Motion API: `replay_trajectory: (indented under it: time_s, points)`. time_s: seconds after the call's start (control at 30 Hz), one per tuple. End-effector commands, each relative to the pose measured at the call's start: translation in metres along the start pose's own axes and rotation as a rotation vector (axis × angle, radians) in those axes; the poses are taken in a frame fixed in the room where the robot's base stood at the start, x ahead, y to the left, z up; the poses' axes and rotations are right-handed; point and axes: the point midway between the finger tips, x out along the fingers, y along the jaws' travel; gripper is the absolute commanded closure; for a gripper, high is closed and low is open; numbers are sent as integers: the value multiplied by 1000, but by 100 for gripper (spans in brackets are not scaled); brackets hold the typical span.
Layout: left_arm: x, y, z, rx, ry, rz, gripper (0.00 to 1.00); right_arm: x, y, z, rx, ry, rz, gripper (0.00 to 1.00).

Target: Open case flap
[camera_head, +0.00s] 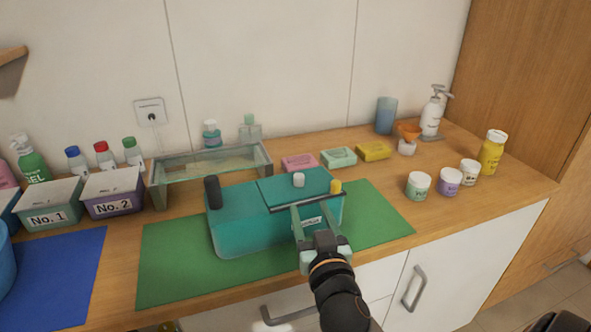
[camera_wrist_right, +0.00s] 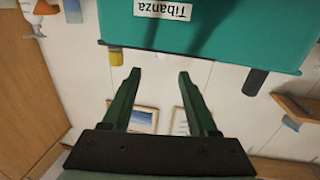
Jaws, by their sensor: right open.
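A teal case (camera_head: 245,222) stands on the green mat. Its flap (camera_head: 285,190) lies over the right part of the top, with a dark strip along the front edge. My right gripper (camera_head: 312,213) is open and empty in front of the case's right half, close to the flap's front edge; contact cannot be told. The right wrist view, upside down, shows the case front (camera_wrist_right: 215,25) with a "Tibanza" label (camera_wrist_right: 163,10), beyond my right gripper's two spread fingers (camera_wrist_right: 159,73), with a gap between them. My left gripper is not in view.
A dark cylinder (camera_head: 213,192), a white cap (camera_head: 298,180) and a yellow cap (camera_head: 336,187) show at the case's top. A glass tray (camera_head: 160,188) stands behind left, soaps (camera_head: 338,157) behind right, and jars (camera_head: 418,186) to the right. The green mat (camera_head: 170,268) is bare in front.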

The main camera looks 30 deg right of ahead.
Motion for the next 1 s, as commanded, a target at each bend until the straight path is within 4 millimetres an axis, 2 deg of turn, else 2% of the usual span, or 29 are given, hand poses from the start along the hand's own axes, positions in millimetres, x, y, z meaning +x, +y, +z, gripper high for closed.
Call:
replay_trajectory:
  time_s: [0.17, 0.5, 0.63, 0.8, 1.0]
  points:
    - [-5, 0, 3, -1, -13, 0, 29, 16, 0, -2, -4, 2, -1, 40]
    - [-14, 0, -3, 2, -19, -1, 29, 83, 0, -2, -5, 2, -1, 40]
    - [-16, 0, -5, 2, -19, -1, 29, 103, 0, -1, -5, 0, 0, 40]
    - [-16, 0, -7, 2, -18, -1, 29, 119, 0, 0, -3, 0, -1, 40]
    - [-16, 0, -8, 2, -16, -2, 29, 124, 0, 1, -2, -1, -1, 40]
